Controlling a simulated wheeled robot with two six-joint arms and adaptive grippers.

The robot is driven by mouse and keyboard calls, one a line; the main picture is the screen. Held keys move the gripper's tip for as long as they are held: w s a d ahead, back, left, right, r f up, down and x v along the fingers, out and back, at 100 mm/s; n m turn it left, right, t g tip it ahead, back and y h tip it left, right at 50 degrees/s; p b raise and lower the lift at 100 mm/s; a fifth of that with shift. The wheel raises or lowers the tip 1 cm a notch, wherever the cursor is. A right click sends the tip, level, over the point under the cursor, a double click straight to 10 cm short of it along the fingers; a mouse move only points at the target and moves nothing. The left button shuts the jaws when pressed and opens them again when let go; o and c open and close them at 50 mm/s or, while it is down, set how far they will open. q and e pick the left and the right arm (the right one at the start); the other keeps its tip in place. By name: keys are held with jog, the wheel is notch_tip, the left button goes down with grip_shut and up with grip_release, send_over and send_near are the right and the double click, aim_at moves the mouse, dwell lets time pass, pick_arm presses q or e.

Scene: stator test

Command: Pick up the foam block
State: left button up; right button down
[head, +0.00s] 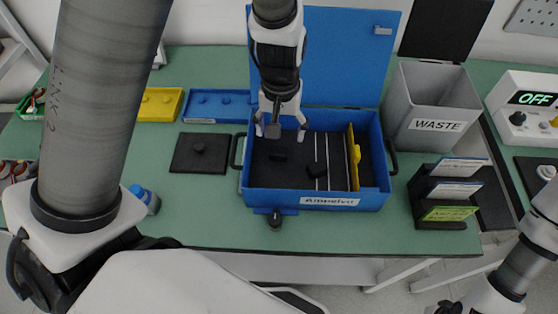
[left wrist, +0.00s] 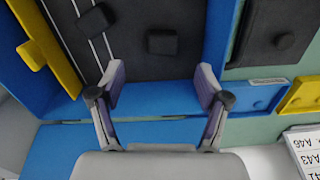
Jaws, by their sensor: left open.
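A blue box (head: 262,197) stands on the table with its lid open at the back. Its floor is dark foam with two black knobs, one left of centre (head: 278,155) and one near the middle (head: 317,170). Both knobs show in the left wrist view (left wrist: 162,41) (left wrist: 95,20). I cannot tell which dark piece is the foam block. My left gripper (head: 282,130) is open and empty over the back left of the box. In the left wrist view its fingers (left wrist: 162,85) are spread near the blue wall, short of the nearer knob. My right gripper is out of view.
A black plate with a knob (head: 200,153) lies left of the box. Blue (head: 215,104) and yellow (head: 158,104) trays lie behind it. A yellow divider (head: 353,158) stands inside the box. A grey waste bin (head: 436,110) and card rack (head: 425,190) are to the right.

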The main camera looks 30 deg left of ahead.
aim_at(279, 152)
pick_arm(q)
jog(key=shift+s+d+f, duration=0.1)
jog(key=shift+s+f, duration=0.1)
jog(key=shift+f, duration=0.7)
jog(key=f, duration=0.6)
jog(key=shift+w+a+f, duration=0.15)
jog(key=shift+a+f, duration=0.15)
jog(key=shift+f, duration=0.05)
jog(key=shift+r, duration=0.1)
jog(key=c, duration=0.8)
